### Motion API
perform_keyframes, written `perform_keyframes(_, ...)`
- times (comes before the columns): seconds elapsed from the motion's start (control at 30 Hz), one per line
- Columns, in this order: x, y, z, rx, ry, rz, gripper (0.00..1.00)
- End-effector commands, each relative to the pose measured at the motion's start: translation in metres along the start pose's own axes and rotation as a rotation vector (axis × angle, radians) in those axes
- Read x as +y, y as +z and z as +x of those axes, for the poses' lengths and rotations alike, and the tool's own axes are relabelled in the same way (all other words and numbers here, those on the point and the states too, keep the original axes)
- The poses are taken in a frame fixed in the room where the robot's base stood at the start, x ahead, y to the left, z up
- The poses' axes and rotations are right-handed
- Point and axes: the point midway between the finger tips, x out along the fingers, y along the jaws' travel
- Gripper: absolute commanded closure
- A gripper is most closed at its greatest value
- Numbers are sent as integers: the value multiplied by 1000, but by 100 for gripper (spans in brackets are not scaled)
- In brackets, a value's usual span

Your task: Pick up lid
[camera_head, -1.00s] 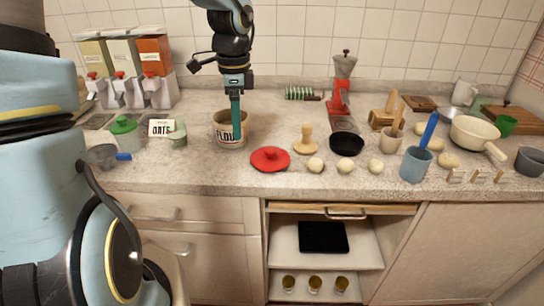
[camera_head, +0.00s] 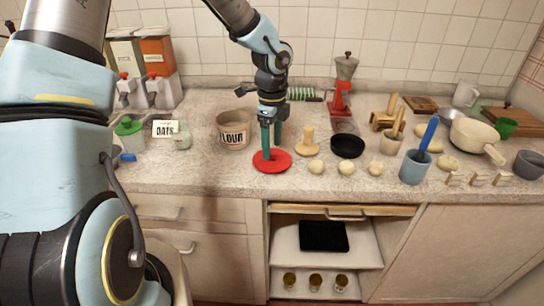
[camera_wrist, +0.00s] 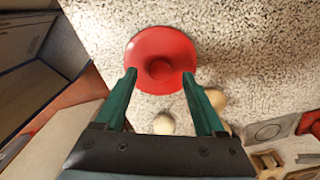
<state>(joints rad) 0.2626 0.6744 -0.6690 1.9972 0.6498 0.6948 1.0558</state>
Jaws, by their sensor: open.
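A round red lid (camera_head: 272,165) with a central knob lies on the speckled counter. It also shows in the wrist view (camera_wrist: 172,45), its knob near the middle. My gripper (camera_head: 271,150) is just above the lid in the head view, with green fingers pointing down. In the wrist view my gripper (camera_wrist: 160,75) is open and empty, one finger to each side below the knob. The fingers hide part of the lid in the head view. I cannot tell whether the fingertips touch it.
An open flour canister (camera_head: 233,136) stands just left of the lid. A wooden masher-like tool (camera_head: 308,146) and a black bowl (camera_head: 347,146) are to the right. Several pale round items, one of them here (camera_head: 316,167), lie near the counter's front edge.

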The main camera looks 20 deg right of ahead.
Motion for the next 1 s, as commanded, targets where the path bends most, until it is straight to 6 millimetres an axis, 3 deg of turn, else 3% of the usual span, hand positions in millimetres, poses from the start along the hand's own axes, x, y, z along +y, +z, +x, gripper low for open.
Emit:
perform_keyframes(0.13, 0, 0, 14, 0, 0, 1, 28)
perform_keyframes(0.4, 0, 0, 16, 0, -1, -1, 31)
perform_keyframes(1.0, 0, 0, 16, -1, -1, -1, 98)
